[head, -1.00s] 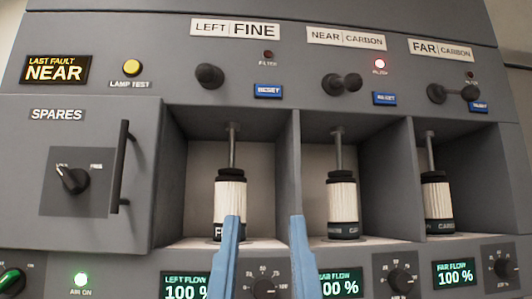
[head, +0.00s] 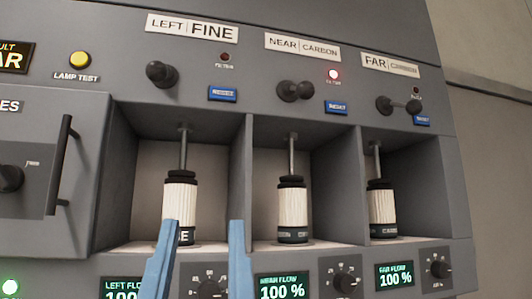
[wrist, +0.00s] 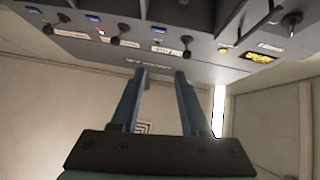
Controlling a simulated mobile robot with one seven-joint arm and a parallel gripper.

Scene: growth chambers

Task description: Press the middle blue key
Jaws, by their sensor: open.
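The middle blue key (head: 336,107) is a small RESET key under the NEAR CARBON label, right of a black knob and below a lit red lamp. It also shows small near the top of the wrist view (wrist: 95,18). The other blue keys sit under LEFT FINE (head: 222,93) and FAR CARBON (head: 422,119). My gripper (head: 203,226) is open and empty, its blue fingers apart, in front of the left bay's lower part in the head view. It is lower and left of the middle key there. In the wrist view the fingers (wrist: 155,77) point toward the panel, clear of the keys.
Black knobs (head: 295,91) stick out beside the blue keys. Below are open bays with white filter cartridges (head: 292,208). A door with a long black handle (head: 61,165) stands at left. Flow displays (head: 282,287) and dials line the bottom. Bare wall lies at right.

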